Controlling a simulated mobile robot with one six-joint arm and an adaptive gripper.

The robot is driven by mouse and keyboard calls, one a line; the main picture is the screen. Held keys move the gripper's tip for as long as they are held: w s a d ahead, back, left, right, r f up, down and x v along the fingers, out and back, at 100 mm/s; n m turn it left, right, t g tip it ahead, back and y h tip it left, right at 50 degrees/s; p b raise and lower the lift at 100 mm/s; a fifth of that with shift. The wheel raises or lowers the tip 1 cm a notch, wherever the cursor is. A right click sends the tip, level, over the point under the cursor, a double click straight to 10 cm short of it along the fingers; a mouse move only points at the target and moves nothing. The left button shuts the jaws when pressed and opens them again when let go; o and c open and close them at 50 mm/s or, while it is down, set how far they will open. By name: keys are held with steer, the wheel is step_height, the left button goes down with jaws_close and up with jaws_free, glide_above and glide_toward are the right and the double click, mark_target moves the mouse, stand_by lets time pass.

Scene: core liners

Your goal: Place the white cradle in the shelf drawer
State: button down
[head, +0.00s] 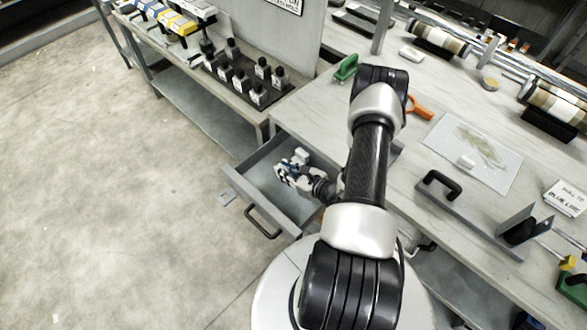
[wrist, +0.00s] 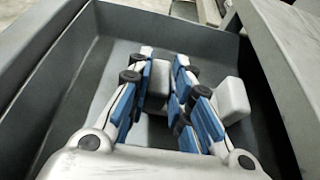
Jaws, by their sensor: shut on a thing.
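The shelf drawer (head: 250,177) is pulled open below the workbench; its grey floor and walls fill much of the wrist view (wrist: 101,70). My gripper (head: 288,171) is down inside the drawer opening. In the wrist view my gripper (wrist: 165,92) has its blue-padded fingers shut on the white cradle (wrist: 231,100). One pale part of the cradle shows between the fingers and another sticks out to their right. The cradle also shows just past my fingers in the head view (head: 301,154). The fingers hide its middle, and I cannot tell whether it touches the drawer floor.
The workbench (head: 310,107) overhangs the drawer's right side. A black drawer handle (head: 262,222) is at the front. On the bench are a green tool (head: 346,67), an orange tool (head: 420,108) and a black-handled tray (head: 470,215).

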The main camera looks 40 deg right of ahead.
steer(key=d, duration=0.1)
steer(key=d+f+b, duration=0.1)
steer(key=d, duration=0.1)
steer(key=shift+w+d, duration=0.1)
steer(key=shift+d, duration=0.2)
steer(key=shift+f, duration=0.1)
steer(key=shift+f, duration=0.2)
steer(key=c, duration=1.4)
jaws_free()
steer(key=shift+c, duration=0.2)
steer(key=shift+r, duration=0.15)
